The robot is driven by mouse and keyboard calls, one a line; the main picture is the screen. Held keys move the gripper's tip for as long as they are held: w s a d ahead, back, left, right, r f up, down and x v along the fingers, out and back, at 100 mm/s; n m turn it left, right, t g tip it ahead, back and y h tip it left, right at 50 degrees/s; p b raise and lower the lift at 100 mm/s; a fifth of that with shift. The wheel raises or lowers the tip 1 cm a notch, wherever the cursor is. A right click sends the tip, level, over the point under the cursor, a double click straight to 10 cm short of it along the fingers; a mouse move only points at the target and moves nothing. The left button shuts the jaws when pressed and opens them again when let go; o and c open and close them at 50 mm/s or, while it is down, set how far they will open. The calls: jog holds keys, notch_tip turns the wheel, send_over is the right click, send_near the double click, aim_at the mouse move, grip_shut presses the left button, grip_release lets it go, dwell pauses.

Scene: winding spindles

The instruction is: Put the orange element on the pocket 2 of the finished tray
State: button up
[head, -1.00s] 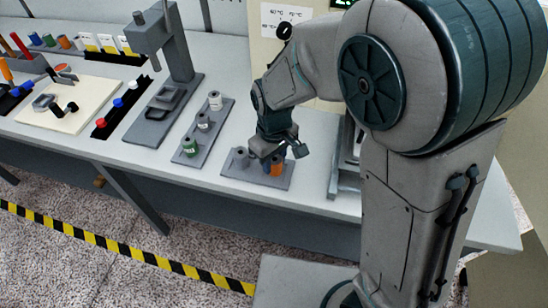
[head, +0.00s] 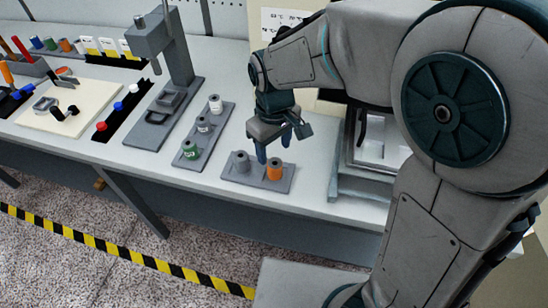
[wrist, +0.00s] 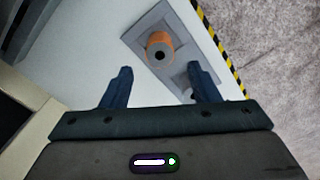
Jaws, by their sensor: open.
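The orange element (head: 274,169) stands upright at the right end of a small grey tray (head: 255,179), with a grey spindle (head: 241,161) at the left end. In the wrist view the orange element (wrist: 160,48) shows from above, just beyond the fingertips and apart from them. My gripper (head: 275,147) is open and empty, above and slightly behind the orange element. Its two fingers also show in the wrist view (wrist: 160,70). No label shows which tray is the finished one.
A longer grey tray (head: 186,165) to the left holds green, grey and white spools. A grey press (head: 167,110) stands farther left. A metal-framed device (head: 345,180) is close on the right. The bench's front edge runs just before the small tray.

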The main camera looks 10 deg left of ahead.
aim_at(274, 162)
notch_tip(274, 162, up, 6)
jog(key=f, duration=0.1)
jog(key=s+d+m+t, duration=0.1)
jog(key=s+d+m, duration=0.1)
jog(key=d, duration=0.5)
jog(key=s+d+r+m+t, duration=0.1)
jog(key=s+d+m, duration=0.2)
jog(key=d+m, duration=0.2)
jog(key=s+d+m+t, duration=0.1)
jog(key=s+d+m, duration=0.2)
jog(key=d, duration=0.8)
jog(key=shift+r, duration=0.2)
jog(key=shift+a, duration=0.1)
